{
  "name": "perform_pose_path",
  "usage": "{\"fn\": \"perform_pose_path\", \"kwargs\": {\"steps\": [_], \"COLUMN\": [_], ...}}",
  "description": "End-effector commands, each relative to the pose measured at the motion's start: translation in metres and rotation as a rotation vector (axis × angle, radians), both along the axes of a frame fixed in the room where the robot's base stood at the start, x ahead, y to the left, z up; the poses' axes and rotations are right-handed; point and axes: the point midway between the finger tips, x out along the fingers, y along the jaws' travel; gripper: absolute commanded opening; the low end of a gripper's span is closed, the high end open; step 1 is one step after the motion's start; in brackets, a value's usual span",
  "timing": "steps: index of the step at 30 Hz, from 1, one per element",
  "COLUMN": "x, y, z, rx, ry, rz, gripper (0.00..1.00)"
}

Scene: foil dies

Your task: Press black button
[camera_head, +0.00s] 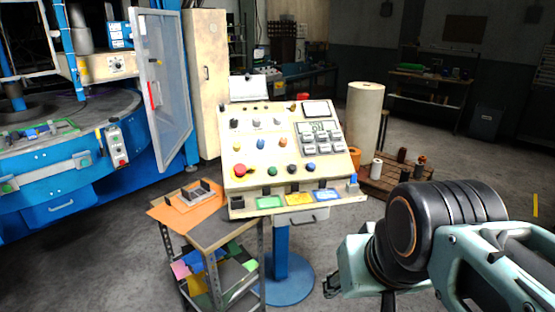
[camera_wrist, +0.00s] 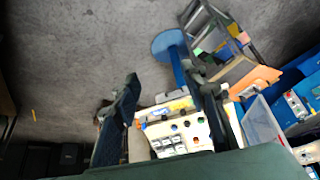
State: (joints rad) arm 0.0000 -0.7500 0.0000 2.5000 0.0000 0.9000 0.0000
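The black button (camera_head: 292,169) is a small dark cap in the lower button row of a cream control console (camera_head: 245,150) in the head view. It sits between a green button (camera_head: 272,171) and a blue one (camera_head: 311,166). In the wrist view the console (camera_wrist: 205,142) appears upside down beyond my fingers, and a small dark spot in its button row looks like the black button (camera_wrist: 174,127). My gripper (camera_wrist: 163,85) is open and empty, its two dark fingers spread apart. My arm is right of the console in the head view, clear of it.
A blue machine (camera_head: 70,170) with an open door panel is at the left. A large pale roll (camera_head: 364,118) stands on a pallet behind right.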

Motion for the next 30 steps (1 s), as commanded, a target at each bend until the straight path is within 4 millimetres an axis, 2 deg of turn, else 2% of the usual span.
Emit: {"fn": "perform_pose_path", "kwargs": {"steps": [2, 10, 30], "x": [0.0000, 0.0000, 0.0000], "y": [0.0000, 0.0000, 0.0000], "z": [0.0000, 0.0000, 0.0000], "rx": [0.000, 0.000, 0.000], "ry": [0.000, 0.000, 0.000], "rz": [0.000, 0.000, 0.000], "gripper": [0.30, 0.00, 0.00]}}
